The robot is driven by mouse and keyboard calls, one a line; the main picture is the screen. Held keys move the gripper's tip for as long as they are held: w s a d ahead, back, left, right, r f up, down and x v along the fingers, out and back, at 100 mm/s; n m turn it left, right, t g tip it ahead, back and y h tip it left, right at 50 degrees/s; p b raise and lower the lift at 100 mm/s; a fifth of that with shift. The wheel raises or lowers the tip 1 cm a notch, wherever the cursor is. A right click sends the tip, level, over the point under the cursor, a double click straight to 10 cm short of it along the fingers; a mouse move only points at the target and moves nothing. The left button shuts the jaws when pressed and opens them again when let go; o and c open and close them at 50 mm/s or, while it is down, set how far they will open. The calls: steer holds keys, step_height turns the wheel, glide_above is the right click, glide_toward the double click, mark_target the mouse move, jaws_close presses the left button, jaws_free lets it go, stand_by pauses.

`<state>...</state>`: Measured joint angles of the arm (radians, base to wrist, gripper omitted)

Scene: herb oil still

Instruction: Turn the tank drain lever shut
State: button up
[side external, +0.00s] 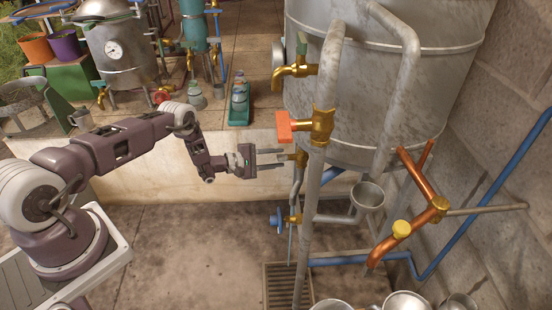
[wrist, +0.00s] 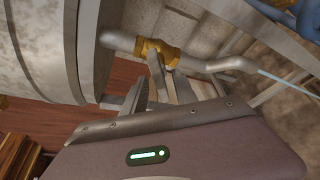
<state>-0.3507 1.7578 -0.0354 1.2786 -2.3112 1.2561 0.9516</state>
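The tank (side external: 365,90) is a large grey metal vessel, partly seen in the wrist view (wrist: 40,50). Low on it is a drain valve with a brass body (side external: 301,157), also in the wrist view (wrist: 158,50). A grey bar, which looks like its lever (wrist: 156,75), points from the brass body toward my gripper. My gripper (side external: 283,158) is level with the valve, its two fingers apart and pointing at it. In the wrist view, the fingers (wrist: 160,92) are close around the bar; I cannot tell whether they touch it. A thin pale stream (wrist: 280,78) leaves the spout.
An orange-handled brass valve (side external: 283,126) sits just above my gripper. A blue-handled valve (side external: 277,220) is below. A grey upright pipe (side external: 315,200) stands right of the drain valve. A floor grate (side external: 288,285) lies underneath. Open floor (side external: 190,240) is at left.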

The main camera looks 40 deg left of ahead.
steer(key=shift+c, duration=0.4)
jaws_close()
steer(key=shift+f+m+t, duration=0.1)
steer(key=shift+m+t, duration=0.55)
steer(key=shift+m, duration=0.8)
steer(key=shift+f+m+t, duration=0.1)
steer(key=shift+m+t, duration=0.55)
steer(key=shift+m, duration=0.8)
steer(key=shift+o, duration=0.4)
jaws_free()
